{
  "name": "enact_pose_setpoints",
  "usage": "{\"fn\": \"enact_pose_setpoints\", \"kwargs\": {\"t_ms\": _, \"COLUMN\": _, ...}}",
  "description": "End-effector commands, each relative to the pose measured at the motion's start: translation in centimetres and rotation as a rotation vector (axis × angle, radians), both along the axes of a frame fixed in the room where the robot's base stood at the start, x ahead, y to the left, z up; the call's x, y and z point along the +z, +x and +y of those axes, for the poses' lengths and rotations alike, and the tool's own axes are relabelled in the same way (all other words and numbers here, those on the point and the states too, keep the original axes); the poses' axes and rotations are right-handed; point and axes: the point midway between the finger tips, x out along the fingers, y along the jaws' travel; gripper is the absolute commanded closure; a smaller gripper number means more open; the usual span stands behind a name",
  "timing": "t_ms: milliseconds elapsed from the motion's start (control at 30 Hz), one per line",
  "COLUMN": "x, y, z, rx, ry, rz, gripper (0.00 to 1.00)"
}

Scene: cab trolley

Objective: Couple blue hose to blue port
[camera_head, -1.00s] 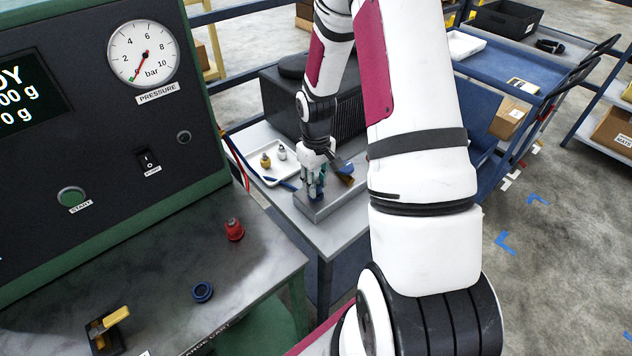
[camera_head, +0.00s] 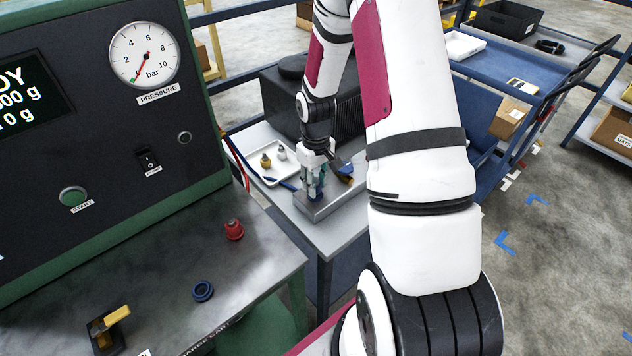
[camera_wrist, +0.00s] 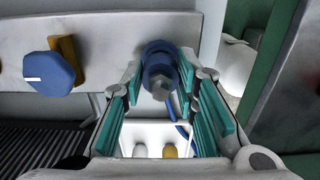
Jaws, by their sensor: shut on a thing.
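My gripper (camera_head: 316,188) is low over a grey metal block (camera_head: 334,203) on the side table. In the wrist view, its teal-padded fingers (camera_wrist: 159,80) are shut on the blue hose end (camera_wrist: 158,55), which has a blue collar and a metal hex tip. The hose end is at the grey block (camera_wrist: 110,40); I cannot tell if it is still seated there. Part of the blue hose (camera_wrist: 182,131) shows below it. The blue port appears to be the blue ring (camera_head: 203,291) on the bench, well apart from my gripper.
A red fitting (camera_head: 234,229) stands behind the blue ring. A yellow-handled part (camera_head: 110,320) is at the bench front. A blue knob with yellow behind it (camera_wrist: 52,70) sits at the block. A white tray (camera_head: 268,172) holds small fittings. A dark ribbed box (camera_head: 345,110) stands behind.

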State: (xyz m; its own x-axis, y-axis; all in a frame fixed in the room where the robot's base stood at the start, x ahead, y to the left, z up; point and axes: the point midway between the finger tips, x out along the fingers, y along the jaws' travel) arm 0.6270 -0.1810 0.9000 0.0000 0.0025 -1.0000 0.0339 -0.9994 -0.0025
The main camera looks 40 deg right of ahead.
Motion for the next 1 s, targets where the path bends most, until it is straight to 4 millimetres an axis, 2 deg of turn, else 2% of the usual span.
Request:
{"fn": "enact_pose_setpoints", "kwargs": {"t_ms": 867, "x": -1.1, "y": 0.0, "z": 0.0, "rx": 0.0, "ry": 0.0, "rz": 0.001, "gripper": 1.0}}
{"fn": "enact_pose_setpoints", "kwargs": {"t_ms": 900, "x": -1.1, "y": 0.0, "z": 0.0, "rx": 0.0, "ry": 0.0, "rz": 0.0, "gripper": 0.66}}
{"fn": "enact_pose_setpoints", "kwargs": {"t_ms": 967, "x": -1.0, "y": 0.0, "z": 0.0, "rx": 0.0, "ry": 0.0, "rz": 0.0, "gripper": 0.52}}
{"fn": "enact_pose_setpoints", "kwargs": {"t_ms": 1000, "x": -1.0, "y": 0.0, "z": 0.0, "rx": 0.0, "ry": 0.0, "rz": 0.0, "gripper": 0.49}}
